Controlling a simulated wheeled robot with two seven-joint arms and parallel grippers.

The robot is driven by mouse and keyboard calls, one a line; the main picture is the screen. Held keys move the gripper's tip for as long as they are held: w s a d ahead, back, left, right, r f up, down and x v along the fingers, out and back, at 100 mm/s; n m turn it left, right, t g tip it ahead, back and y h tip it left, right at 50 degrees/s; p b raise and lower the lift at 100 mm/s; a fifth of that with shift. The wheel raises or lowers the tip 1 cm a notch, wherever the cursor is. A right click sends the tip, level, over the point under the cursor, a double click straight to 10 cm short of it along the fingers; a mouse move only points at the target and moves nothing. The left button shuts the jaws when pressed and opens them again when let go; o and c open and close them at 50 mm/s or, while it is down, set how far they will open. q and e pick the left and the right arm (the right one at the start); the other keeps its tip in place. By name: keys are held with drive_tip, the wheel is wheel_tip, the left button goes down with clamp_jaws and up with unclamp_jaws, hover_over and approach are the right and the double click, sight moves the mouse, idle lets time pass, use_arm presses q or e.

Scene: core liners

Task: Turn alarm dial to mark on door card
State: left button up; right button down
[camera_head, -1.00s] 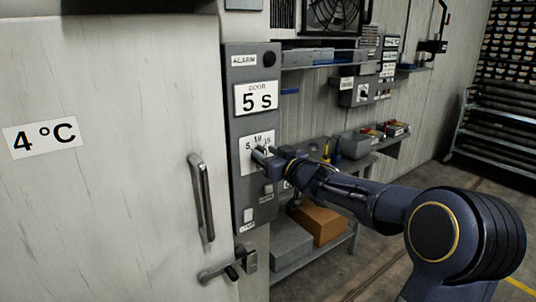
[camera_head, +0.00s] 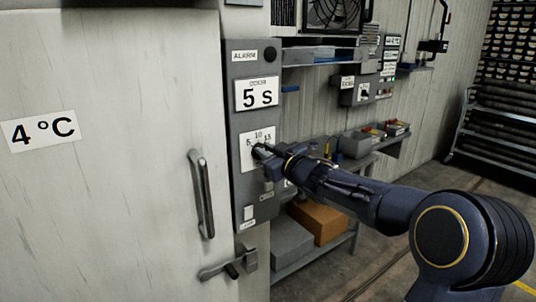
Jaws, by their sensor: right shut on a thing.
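The grey alarm panel (camera_head: 240,190) is upright beside the cold-room door, with an "ALARM" label at its top. The door card (camera_head: 257,93) on it reads "DOOR 5 S". Below it is the white dial plate (camera_head: 246,154), with marks 5, 10 and 15 showing. My right gripper (camera_head: 262,154) is at this plate, shut on the alarm dial, which the fingers mostly hide. I cannot tell which mark the dial points to. My left gripper is not in view.
The pale door (camera_head: 110,210) carries a "4 °C" sign (camera_head: 40,130), a long upright handle (camera_head: 202,195) and a latch (camera_head: 228,268). A shelf with an orange-brown box (camera_head: 319,222) and a grey box (camera_head: 291,245) stands right of the panel, below my arm.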

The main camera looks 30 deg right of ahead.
drive_tip(key=n+b, duration=0.1)
drive_tip(key=n, duration=0.1)
drive_tip(key=n+b, duration=0.1)
drive_tip(key=n, duration=0.1)
drive_tip(key=a+n, duration=0.1)
drive_tip(key=shift+f+n+b, duration=0.4)
drive_tip(key=shift+n, duration=0.3)
drive_tip(key=c, duration=1.4)
unclamp_jaws()
drive_tip(key=shift+o, duration=0.2)
drive_tip(key=shift+s+r, duration=0.1)
drive_tip(key=shift+s, duration=0.1)
drive_tip(key=s, duration=0.7)
drive_tip(key=shift+s+d, duration=0.25)
drive_tip(key=shift+d, duration=0.05)
